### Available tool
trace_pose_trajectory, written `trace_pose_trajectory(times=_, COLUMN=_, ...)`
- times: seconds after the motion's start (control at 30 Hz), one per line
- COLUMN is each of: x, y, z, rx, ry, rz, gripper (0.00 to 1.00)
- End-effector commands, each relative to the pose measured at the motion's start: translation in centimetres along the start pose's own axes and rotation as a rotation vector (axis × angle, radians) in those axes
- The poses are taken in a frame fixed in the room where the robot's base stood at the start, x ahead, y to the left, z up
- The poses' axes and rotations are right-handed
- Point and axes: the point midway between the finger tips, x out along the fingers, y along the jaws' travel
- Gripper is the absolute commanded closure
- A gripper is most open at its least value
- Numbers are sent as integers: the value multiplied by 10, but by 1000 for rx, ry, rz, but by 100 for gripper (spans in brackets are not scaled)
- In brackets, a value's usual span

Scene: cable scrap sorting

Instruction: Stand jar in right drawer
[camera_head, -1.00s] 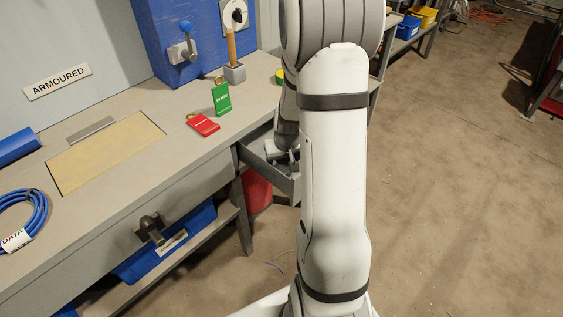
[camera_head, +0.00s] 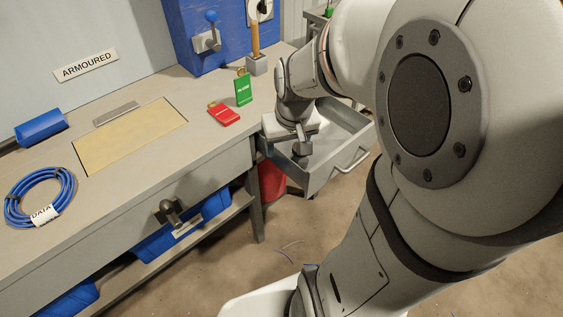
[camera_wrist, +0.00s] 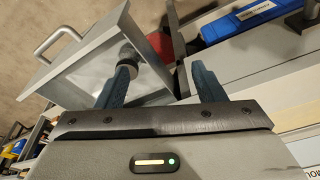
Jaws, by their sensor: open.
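The right drawer (camera_head: 352,160) is pulled open at the right end of the bench; its grey tray and bar handle also show in the wrist view (camera_wrist: 88,48). My gripper (camera_head: 301,148) is over the drawer's bench side. In the wrist view its two blue fingers (camera_wrist: 163,72) are apart, with the drawer wall below and between them. A small grey round thing (camera_wrist: 129,54) shows inside the drawer beside the left finger. It may be the jar, but the finger partly covers it and I cannot tell for sure. I see no object clamped between the fingers.
The bench top (camera_head: 120,185) holds a blue cable coil (camera_head: 42,198), a red card (camera_head: 224,114), a green card (camera_head: 243,90) and a small block with a wooden handle (camera_head: 256,62). A red bin (camera_head: 272,180) stands under the bench. The left drawer (camera_head: 140,225) is shut.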

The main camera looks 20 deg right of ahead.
Motion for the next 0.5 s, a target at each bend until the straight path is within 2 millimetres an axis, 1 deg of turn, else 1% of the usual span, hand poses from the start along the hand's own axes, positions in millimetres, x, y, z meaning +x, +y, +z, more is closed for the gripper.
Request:
trace_pose_trajectory(times=0.03, x=-14, y=-12, z=15, rx=-24, ry=-2, rz=-4, gripper=37)
trace_pose_trajectory(times=0.1, x=-27, y=-23, z=36, rx=-46, ry=-15, rz=-6, gripper=37)
trace_pose_trajectory(times=0.23, x=-42, y=-35, z=64, rx=-72, ry=-36, rz=-8, gripper=37)
trace_pose_trajectory(times=0.3, x=-46, y=-45, z=73, rx=-79, ry=-42, rz=-6, gripper=37)
trace_pose_trajectory(times=0.4, x=-48, y=-48, z=80, rx=-84, ry=-48, rz=-6, gripper=37)
trace_pose_trajectory(times=0.5, x=-48, y=-48, z=80, rx=-83, ry=-50, rz=-6, gripper=37)
